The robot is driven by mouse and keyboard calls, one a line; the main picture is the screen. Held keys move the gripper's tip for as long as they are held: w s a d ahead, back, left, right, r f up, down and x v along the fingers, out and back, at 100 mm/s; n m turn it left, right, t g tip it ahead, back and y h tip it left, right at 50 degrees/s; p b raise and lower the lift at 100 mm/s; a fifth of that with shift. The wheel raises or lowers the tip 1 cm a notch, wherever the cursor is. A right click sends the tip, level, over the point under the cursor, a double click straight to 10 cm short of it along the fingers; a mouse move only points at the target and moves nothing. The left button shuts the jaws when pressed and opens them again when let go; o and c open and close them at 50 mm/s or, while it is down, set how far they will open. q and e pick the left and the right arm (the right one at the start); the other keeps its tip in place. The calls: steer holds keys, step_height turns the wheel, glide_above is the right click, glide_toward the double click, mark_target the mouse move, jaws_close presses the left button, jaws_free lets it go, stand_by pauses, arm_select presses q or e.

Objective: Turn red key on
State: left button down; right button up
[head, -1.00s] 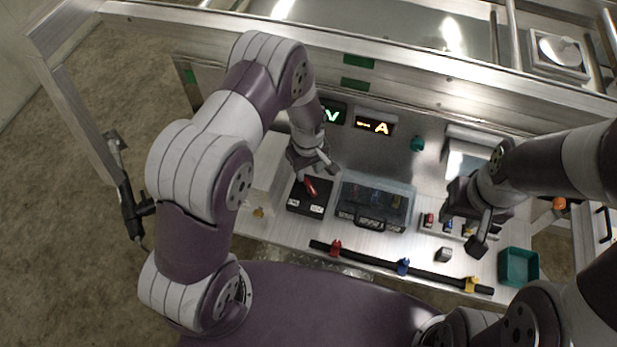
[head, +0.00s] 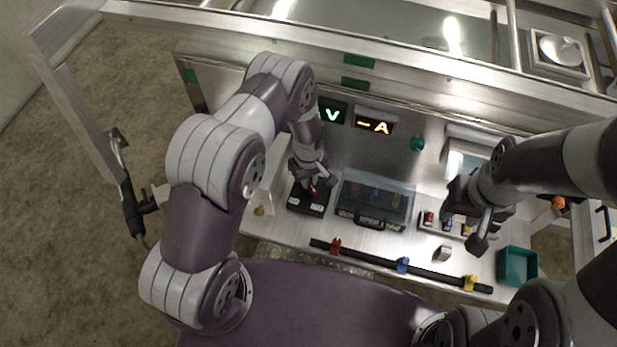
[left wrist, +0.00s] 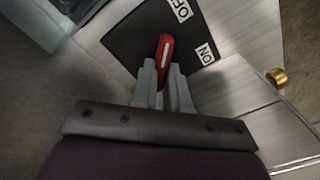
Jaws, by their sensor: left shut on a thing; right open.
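The red key (head: 313,189) stands on a black switch plate (head: 306,205) at the left of the work surface. In the left wrist view the key (left wrist: 165,48) has a white stripe, and the black plate (left wrist: 128,40) carries OFF and ON labels. The key's tip points between the two labels. My left gripper (head: 314,183) is over the plate; in the wrist view its fingers (left wrist: 165,78) are shut on the key. The fingers hide the key's lower part. My right gripper (head: 484,234) is open, above a small rack at the right.
A clear-lidded case (head: 374,202) stands just right of the plate. Lit displays showing V (head: 332,113) and A (head: 374,122) are behind. A black bar with coloured clips (head: 400,266) lies in front. A teal bin (head: 517,265) is at the right.

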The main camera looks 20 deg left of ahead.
arm_select(q)
steer(key=m, duration=0.2)
steer(key=m+b, duration=0.1)
steer(key=m, duration=0.1)
steer(key=shift+w+d+b, duration=0.15)
steer(key=shift+b, duration=0.15)
steer(key=m, duration=0.2)
steer(key=m+b, duration=0.1)
steer(key=m, duration=0.1)
steer(key=shift+d+m, duration=0.2)
steer(key=shift+m, duration=0.1)
steer(key=m+b, duration=0.1)
steer(key=m, duration=0.3)
steer(key=shift+d, duration=0.15)
steer(key=shift+d+r+m, duration=0.1)
steer(key=shift+m, duration=1.25)
steer(key=shift+d+m, duration=0.1)
steer(key=shift+m, duration=1.25)
steer(key=c, duration=1.1)
jaws_free()
steer(key=shift+b, duration=0.3)
